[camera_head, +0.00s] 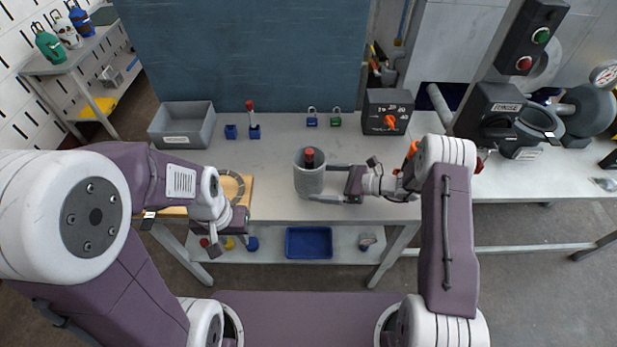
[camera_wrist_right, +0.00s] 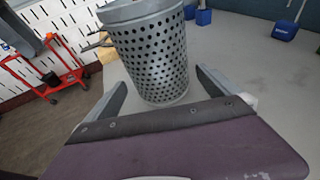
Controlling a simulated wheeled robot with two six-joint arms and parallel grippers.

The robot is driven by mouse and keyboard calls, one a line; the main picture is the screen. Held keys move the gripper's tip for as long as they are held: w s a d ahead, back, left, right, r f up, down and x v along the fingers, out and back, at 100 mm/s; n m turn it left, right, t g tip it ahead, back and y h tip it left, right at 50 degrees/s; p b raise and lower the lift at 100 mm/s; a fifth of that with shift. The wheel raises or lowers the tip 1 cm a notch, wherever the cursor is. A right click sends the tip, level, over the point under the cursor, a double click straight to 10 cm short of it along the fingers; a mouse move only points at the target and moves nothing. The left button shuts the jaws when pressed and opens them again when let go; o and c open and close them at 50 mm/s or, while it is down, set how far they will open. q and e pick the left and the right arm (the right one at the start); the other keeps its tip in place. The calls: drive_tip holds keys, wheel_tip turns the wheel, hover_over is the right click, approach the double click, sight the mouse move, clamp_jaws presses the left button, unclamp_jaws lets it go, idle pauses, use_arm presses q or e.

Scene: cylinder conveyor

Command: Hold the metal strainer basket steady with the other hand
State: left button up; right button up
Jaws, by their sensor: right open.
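The metal strainer basket (camera_head: 309,182) stands upright on the bench, a grey perforated cylinder with a dark, red-topped object (camera_head: 309,158) inside it. In the right wrist view the basket (camera_wrist_right: 150,60) fills the space ahead, its holed wall facing me. My right gripper (camera_head: 320,183) comes in from the right and is open, with one finger on each side of the basket's near part. In the right wrist view its fingers (camera_wrist_right: 158,92) are spread wide, with gaps showing beside the basket. My left gripper (camera_head: 215,248) hangs near the bench's front edge at left; its jaw opening is unclear.
A wooden board with a grey ring (camera_head: 233,187) lies left of the basket. Bench between basket and back items is clear. A blue tray (camera_head: 309,243) sits on the lower shelf.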

drive_tip(key=shift+b+x, duration=0.6)
drive_tip(key=shift+x, duration=1.2)
